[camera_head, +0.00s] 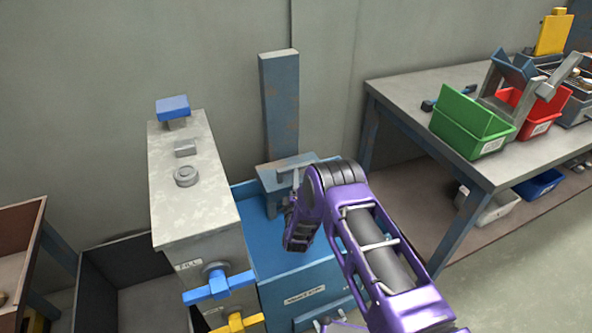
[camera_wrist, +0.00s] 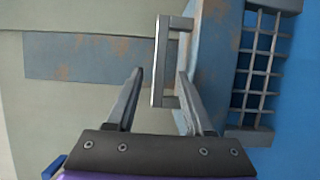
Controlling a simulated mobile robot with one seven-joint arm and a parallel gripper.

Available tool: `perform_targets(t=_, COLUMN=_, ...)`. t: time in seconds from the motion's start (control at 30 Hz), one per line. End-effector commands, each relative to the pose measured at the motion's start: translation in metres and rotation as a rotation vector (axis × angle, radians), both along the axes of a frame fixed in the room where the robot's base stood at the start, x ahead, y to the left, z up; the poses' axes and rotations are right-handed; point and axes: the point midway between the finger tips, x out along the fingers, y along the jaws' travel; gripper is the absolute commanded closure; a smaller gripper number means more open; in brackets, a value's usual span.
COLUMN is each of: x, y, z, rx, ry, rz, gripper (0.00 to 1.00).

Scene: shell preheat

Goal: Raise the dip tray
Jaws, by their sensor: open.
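The dip tray is a blue-grey, rust-worn piece with a wire grid (camera_wrist: 258,75) in the wrist view. In the head view its top (camera_head: 270,180) sits over the blue tank, in front of an upright post. A grey U-shaped handle (camera_wrist: 159,62) stands out from the tray's face. My gripper (camera_wrist: 160,73) is open and empty, with one finger on each side of the handle's long bar in the picture. I cannot tell whether the fingertips reach past the bar or touch it.
The rusty blue post (camera_head: 280,105) rises behind the blue tank (camera_head: 250,225). A pale cabinet (camera_head: 190,205) with blue (camera_head: 219,286) and yellow (camera_head: 236,323) valve handles stands left. A workbench (camera_head: 400,90) with green (camera_head: 475,125) and red bins (camera_head: 530,108) stands right. Floor shows at lower right.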

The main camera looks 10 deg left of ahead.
Motion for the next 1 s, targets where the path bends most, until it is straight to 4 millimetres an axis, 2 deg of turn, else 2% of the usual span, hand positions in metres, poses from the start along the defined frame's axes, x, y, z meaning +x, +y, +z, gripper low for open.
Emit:
perform_targets(t=0.1, x=0.024, y=0.006, z=-0.002, rx=0.003, ry=-0.002, rz=-0.002, gripper=0.47)
perform_targets(t=0.3, x=0.051, y=0.013, z=-0.001, rx=0.001, ry=-0.002, rz=0.0, gripper=0.47)
perform_targets(t=0.5, x=0.063, y=0.016, z=0.0, rx=-0.001, ry=-0.001, rz=0.0, gripper=0.47)
perform_targets(t=0.8, x=0.064, y=0.017, z=0.0, rx=-0.001, ry=0.0, rz=0.0, gripper=0.47)
perform_targets(t=1.0, x=0.064, y=0.017, z=0.001, rx=-0.001, ry=-0.001, rz=0.0, gripper=0.83)
